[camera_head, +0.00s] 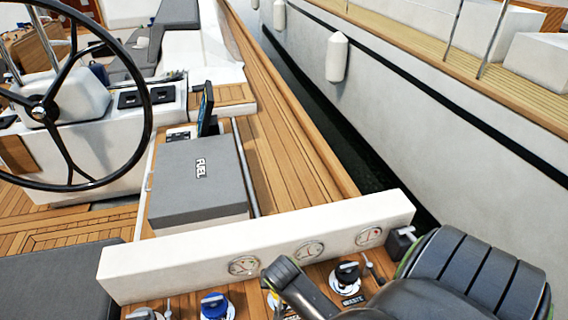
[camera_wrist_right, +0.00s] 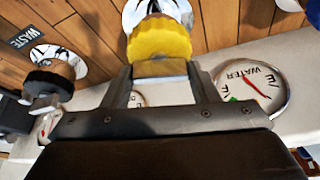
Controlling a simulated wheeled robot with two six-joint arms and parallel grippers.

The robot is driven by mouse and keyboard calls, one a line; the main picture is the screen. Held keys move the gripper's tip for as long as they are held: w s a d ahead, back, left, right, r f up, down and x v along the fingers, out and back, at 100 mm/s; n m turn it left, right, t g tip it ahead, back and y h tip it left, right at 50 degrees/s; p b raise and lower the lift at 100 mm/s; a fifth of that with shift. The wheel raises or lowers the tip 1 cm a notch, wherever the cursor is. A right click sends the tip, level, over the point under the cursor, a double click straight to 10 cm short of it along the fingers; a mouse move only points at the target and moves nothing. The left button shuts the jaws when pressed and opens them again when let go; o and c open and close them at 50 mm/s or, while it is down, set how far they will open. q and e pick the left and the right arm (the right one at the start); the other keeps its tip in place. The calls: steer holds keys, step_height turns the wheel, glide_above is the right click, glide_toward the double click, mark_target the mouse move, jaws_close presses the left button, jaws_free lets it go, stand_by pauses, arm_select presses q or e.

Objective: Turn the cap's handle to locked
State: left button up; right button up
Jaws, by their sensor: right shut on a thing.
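A yellow cap (camera_wrist_right: 160,38) with a scalloped edge sits in a round metal deck fitting in the right wrist view. My right gripper (camera_wrist_right: 160,72) is shut on the cap's handle, with one finger on each side of it. My left gripper is in neither view.
A black cap (camera_head: 347,274) by a WASTE label stands to the right, a blue cap (camera_head: 214,305) to the left. A white coaming with gauges (camera_head: 310,251) runs just behind the caps. Beyond it are a grey FUEL box (camera_head: 198,180) and a steering wheel (camera_head: 148,110).

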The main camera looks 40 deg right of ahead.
stand_by(0.5)
steer(key=o, duration=1)
steer(key=shift+r, duration=0.1)
steer(key=v, duration=1.7)
steer(key=shift+s+a, duration=0.1)
steer(key=shift+a, duration=0.05)
